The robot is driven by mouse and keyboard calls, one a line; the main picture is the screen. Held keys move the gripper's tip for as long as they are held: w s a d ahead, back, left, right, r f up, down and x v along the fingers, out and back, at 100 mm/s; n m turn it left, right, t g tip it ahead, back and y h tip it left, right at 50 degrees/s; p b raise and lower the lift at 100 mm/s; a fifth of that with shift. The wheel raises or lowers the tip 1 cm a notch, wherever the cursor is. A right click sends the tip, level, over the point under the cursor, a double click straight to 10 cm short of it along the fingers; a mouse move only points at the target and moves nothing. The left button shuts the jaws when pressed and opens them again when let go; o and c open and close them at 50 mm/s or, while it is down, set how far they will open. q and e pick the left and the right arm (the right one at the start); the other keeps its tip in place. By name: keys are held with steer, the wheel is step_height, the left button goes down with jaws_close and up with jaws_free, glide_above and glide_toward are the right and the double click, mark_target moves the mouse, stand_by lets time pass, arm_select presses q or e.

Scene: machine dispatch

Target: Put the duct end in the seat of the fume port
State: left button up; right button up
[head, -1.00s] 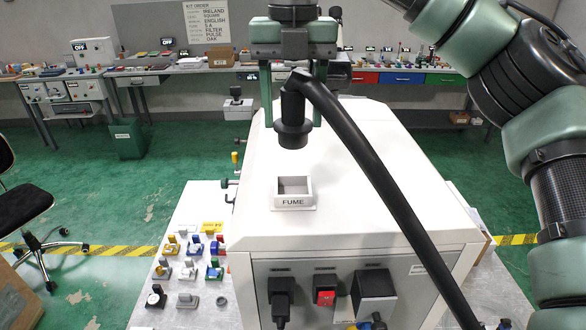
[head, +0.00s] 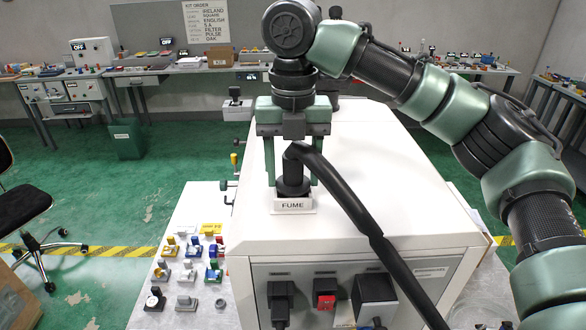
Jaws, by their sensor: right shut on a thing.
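The fume port (head: 293,206) is a small white square seat labelled FUME on top of the white machine, in the head view. The duct end (head: 293,172), a black elbow with a thick collar, stands upright in the seat's opening. The seat's front wall hides its lowest part, so I cannot tell whether it rests on the bottom. My right gripper (head: 292,184) comes down from above and is shut on the duct end, one green finger on each side. My left gripper is not in view.
The black duct hose (head: 350,205) runs from the elbow down across the machine top (head: 400,190) and over its front right. Plugs and a red switch (head: 325,301) are on the front panel. Several small coloured parts lie on the table (head: 205,205) at left.

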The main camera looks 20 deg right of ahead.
steer(key=o, duration=1.4)
steer(key=shift+a, duration=0.1)
steer(key=shift+o, duration=0.2)
steer(key=shift+f, duration=0.1)
step_height(320, 180, up, 12)
steer(key=shift+r, duration=0.15)
